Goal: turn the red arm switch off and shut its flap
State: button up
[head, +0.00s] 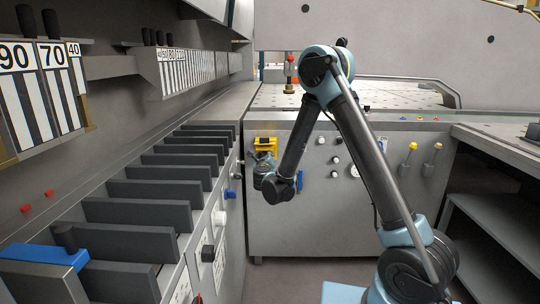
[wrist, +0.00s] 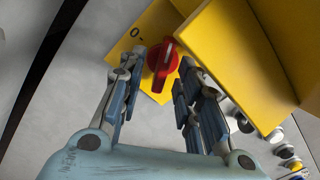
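The red arm switch (wrist: 161,68) is a red knob on a yellow plate (wrist: 152,22). Its grip, with a pale line, points up and slightly right in the wrist view; an "O" mark lies to its left. The yellow flap (wrist: 228,62) stands open on the right, away from the plate. My gripper (wrist: 162,60) is open, with its fingertips on either side of the knob; I cannot tell whether either touches it. In the head view the yellow switch box (head: 265,143) is on the grey cabinet front, with my gripper (head: 264,160) just below it; the knob is hidden there.
A row of dark slats (head: 150,190) lies on the machine bed at left. Knobs and buttons, with two yellow-topped levers (head: 412,147), sit right of my arm on the cabinet front. A grey shelf bench (head: 500,200) stands at right. Floor is free before the cabinet.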

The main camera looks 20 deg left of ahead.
jog(key=shift+w, duration=0.6)
grip_shut()
jog(key=shift+n, duration=0.3)
jog(key=n, duration=1.1)
jog(key=shift+s+r, duration=0.1)
jog(key=shift+r, duration=0.05)
dwell(0.4)
